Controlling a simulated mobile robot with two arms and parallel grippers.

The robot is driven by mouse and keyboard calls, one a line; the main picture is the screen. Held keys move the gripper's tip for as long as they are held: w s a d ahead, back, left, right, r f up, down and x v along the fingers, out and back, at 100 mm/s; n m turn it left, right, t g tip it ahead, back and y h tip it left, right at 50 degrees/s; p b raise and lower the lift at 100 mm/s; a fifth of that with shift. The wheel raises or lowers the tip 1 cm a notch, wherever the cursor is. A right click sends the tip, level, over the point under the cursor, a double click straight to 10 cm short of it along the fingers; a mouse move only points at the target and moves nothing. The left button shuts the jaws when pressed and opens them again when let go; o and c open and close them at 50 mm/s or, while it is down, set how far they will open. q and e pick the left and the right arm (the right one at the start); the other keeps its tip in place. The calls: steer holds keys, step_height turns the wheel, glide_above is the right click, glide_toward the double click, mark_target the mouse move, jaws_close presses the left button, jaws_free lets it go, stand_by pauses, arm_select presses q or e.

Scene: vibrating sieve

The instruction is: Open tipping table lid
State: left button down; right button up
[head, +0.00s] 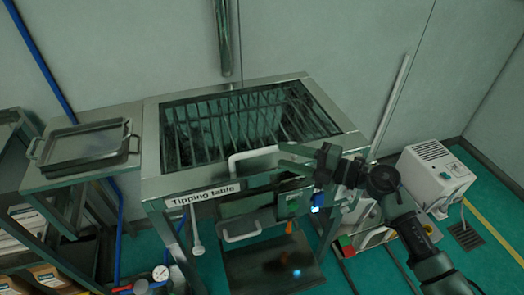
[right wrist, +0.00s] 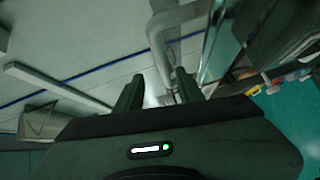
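The tipping table (head: 205,187) is a metal frame with a label on its front edge and a dark, slatted top. A pale bent handle (head: 252,154) sits at the top's front edge. My right gripper (head: 283,156) is at this handle's right end, fingers pointing left. In the right wrist view, the two fingers (right wrist: 156,88) are apart and a pale bent bar (right wrist: 160,45) shows beyond and between them. Contact cannot be told. My left gripper is out of view.
A side table (head: 60,178) with a metal tray (head: 88,145) stands on the left. A second pale handle (head: 242,236) is lower on the front. A vertical pipe (head: 222,35) rises behind the table. A white machine (head: 435,172) stands on the floor at right.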

mark_target(267, 153)
steer(key=shift+a+f, duration=0.15)
steer(key=shift+f, duration=0.05)
steer(key=p+x, duration=0.1)
steer(key=x, duration=0.6)
steer(key=shift+w+a+f, duration=0.1)
steer(key=shift+a+f, duration=0.05)
steer(key=shift+a, duration=0.1)
jaws_close()
stand_by(1.0)
